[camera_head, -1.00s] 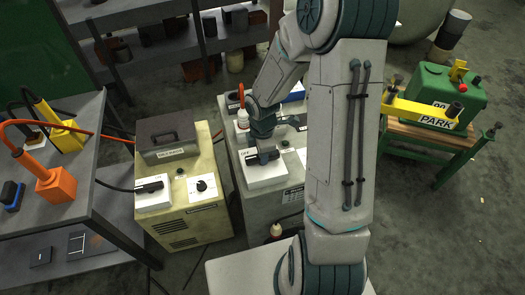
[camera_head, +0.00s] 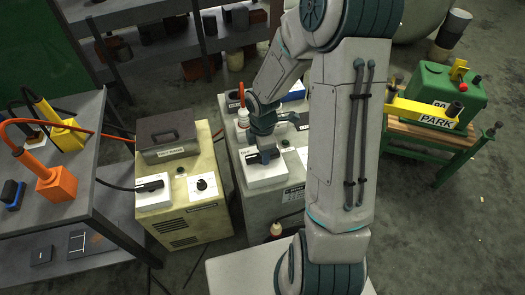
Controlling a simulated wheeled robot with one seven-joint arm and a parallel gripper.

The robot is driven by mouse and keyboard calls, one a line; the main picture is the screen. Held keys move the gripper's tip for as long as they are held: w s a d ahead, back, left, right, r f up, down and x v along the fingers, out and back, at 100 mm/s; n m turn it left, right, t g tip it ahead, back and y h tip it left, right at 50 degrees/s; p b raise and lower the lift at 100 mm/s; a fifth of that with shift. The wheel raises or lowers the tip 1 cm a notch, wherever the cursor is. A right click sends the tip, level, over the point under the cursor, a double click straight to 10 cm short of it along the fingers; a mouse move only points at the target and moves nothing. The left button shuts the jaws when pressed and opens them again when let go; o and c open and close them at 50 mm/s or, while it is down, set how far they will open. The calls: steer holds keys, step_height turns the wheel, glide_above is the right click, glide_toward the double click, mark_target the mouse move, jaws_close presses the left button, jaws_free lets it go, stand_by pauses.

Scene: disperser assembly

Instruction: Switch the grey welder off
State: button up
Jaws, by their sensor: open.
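The grey welder (camera_head: 262,208) stands in the middle, partly hidden behind my arm. On its top is a white switch plate (camera_head: 263,178) with a label at its back left corner. My gripper (camera_head: 266,157) points down over this plate, right at the dark switch lever. The gripper is open, with its fingers at or around the lever; I cannot tell whether they touch it. The gripper hides much of the lever, so its position is unclear.
A yellow welder (camera_head: 185,222) with its own switch and dial stands close on the left. A grey table (camera_head: 85,160) with orange and yellow tools is further left. A green machine (camera_head: 440,92) with a yellow PARK bar stands at the right. Shelves run behind.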

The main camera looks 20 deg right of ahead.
step_height(320, 180, up, 13)
steer(key=p, duration=0.1)
steer(key=shift+s+r, duration=0.1)
stand_by(0.6)
steer(key=s+r+m+t, duration=0.3)
steer(key=s+r+m, duration=0.7)
steer(key=s+m, duration=0.5)
steer(key=m, duration=0.3)
steer(key=shift+r, duration=0.25)
steer(key=shift+s, duration=0.1)
stand_by(0.7)
steer(key=shift+c, duration=1)
steer(key=shift+a, duration=0.1)
